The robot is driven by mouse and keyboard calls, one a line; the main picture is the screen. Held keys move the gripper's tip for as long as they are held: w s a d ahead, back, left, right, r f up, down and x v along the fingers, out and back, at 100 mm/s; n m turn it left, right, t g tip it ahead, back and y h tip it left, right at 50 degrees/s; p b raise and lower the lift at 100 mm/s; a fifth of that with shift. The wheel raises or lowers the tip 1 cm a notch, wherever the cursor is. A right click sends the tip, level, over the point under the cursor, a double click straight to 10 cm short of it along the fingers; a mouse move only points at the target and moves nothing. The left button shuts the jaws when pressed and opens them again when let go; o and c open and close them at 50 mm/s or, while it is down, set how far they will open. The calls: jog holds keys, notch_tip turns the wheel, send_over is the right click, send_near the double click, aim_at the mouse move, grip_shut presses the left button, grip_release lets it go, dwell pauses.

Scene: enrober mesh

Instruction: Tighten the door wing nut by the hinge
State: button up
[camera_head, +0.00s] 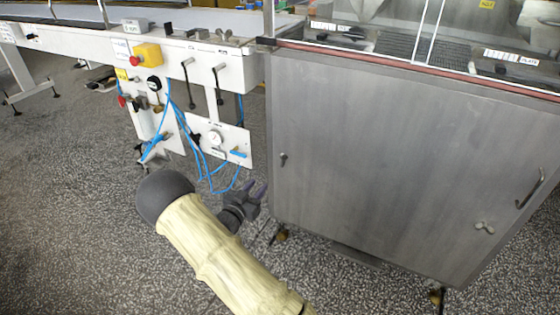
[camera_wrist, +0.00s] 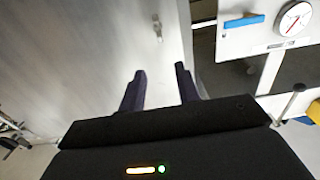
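The grey metal cabinet door (camera_head: 390,150) fills the right of the head view. A small wing nut (camera_head: 283,158) sits near its left edge; a fastener, apparently the same one, shows in the wrist view (camera_wrist: 157,28). A second wing nut (camera_head: 485,227) sits low on the right, near the bar handle (camera_head: 531,189). No hinge is clearly visible. My gripper (camera_head: 257,188) is left of and below the left wing nut, apart from it. In the wrist view, its two dark fingers (camera_wrist: 160,75) are spread with nothing between them, and the wing nut lies beyond the tips.
Left of the door, a white panel (camera_head: 240,150) carries a gauge (camera_head: 214,138), a blue-handled valve (camera_head: 238,154) and looping blue hoses (camera_head: 205,172). A conveyor frame with a yellow switch box (camera_head: 147,55) stands behind. The speckled floor before the door is clear.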

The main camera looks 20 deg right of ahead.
aim_at(281, 158)
jog(key=b+x, duration=0.4)
jog(key=x, duration=1.2)
jog(key=shift+w+d+b, duration=0.25)
jog(key=shift+d+b, duration=0.1)
grip_shut()
